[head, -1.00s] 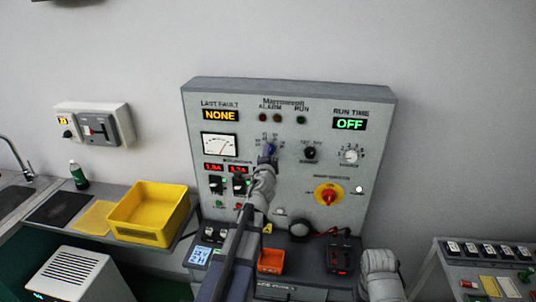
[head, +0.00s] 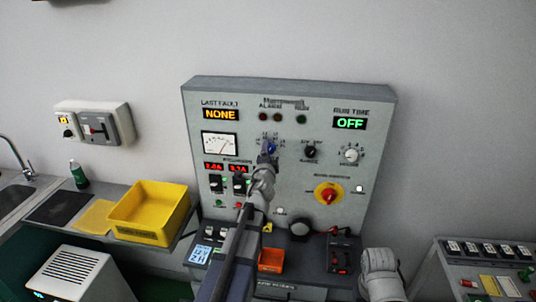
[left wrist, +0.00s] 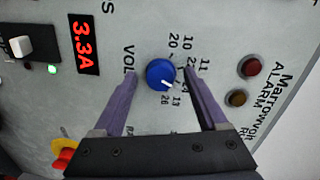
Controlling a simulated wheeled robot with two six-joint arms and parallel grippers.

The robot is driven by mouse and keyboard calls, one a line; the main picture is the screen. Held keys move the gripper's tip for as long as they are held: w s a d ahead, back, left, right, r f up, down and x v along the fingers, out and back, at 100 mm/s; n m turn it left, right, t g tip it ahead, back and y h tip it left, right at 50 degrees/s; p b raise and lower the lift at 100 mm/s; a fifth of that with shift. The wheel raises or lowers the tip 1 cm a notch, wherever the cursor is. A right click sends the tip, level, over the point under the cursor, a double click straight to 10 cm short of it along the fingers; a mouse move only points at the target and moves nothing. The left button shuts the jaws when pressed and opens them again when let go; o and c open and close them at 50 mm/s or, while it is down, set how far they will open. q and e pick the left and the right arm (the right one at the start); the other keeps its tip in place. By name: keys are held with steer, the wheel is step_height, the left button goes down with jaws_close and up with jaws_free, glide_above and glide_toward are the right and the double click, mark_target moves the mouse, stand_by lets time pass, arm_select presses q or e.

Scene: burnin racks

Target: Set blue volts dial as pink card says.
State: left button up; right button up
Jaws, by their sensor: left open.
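The blue volts dial (left wrist: 162,74) is a round knob on the grey panel, with a white pointer mark toward the lower right in the left wrist view, near the 13 and 26 labels. It also shows small in the head view (head: 272,148), partly behind my gripper. My left gripper (left wrist: 160,72) is open, one purple finger on each side of the dial; whether they touch it I cannot tell. It also shows in the head view (head: 266,156). I cannot make out a pink card for certain. My right gripper is not in view.
An orange bin (head: 271,261) sits on the ledge below. A yellow crate (head: 150,213) stands left on the counter.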

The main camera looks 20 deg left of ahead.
arm_select(q)
steer(key=shift+s, duration=0.1)
steer(key=v, duration=0.7)
steer(key=shift+s+d+p, duration=0.2)
steer(key=shift+s+p, duration=0.05)
steer(key=shift+p, duration=0.05)
steer(key=s+d+f+n+g+h+b, duration=0.1)
steer(key=s+d+f+n+g+b, duration=0.25)
steer(key=d+f, duration=0.5)
steer(key=s+d+f+n+g+b, duration=0.2)
steer(key=s+d+f+n+g, duration=0.25)
steer(key=f, duration=0.75)
steer(key=s+d+f+g+h+b, duration=0.1)
steer(key=s+d+f+g, duration=0.3)
steer(key=s+d, duration=0.3)
steer(key=s+d+f+g+h+b, duration=0.2)
steer(key=s+d+f+g, duration=0.2)
steer(key=s+d, duration=0.4)
steer(key=shift+s+f+h, duration=0.25)
steer(key=shift+s+h, duration=0.05)
steer(key=shift+s, duration=0.5)
